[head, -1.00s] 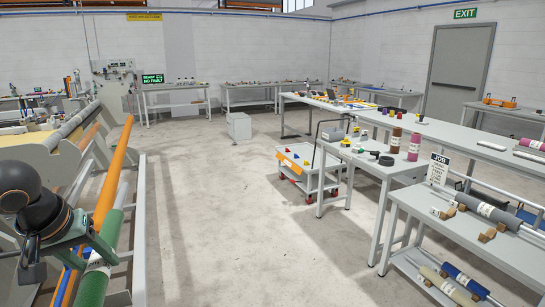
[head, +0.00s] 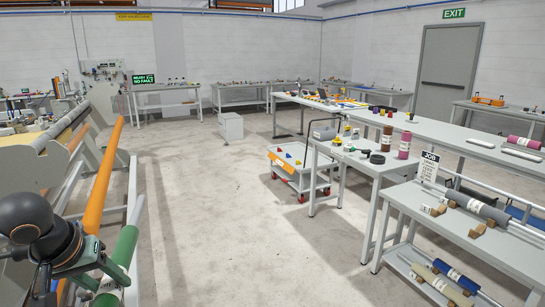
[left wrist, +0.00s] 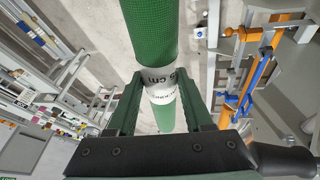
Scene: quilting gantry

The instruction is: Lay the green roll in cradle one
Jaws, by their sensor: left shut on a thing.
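The green roll (head: 126,243) is a long tube with a white printed label, slanting at the lower left of the head view. My left gripper (head: 98,268) is shut on it around the label. In the left wrist view the green roll (left wrist: 150,30) runs between the two fingers of my gripper (left wrist: 160,97), with its white label band (left wrist: 160,78) between them. The roll's near end is cut off by the head frame. No cradle can be read as number one. My right gripper is not in view.
An orange roll (head: 102,185) lies along the gantry frame at left, close to the green roll. At right, a rack holds a grey roll (head: 478,207) on wooden blocks and a blue roll (head: 456,277) below. A white cart (head: 300,172) stands mid-room. The central floor is clear.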

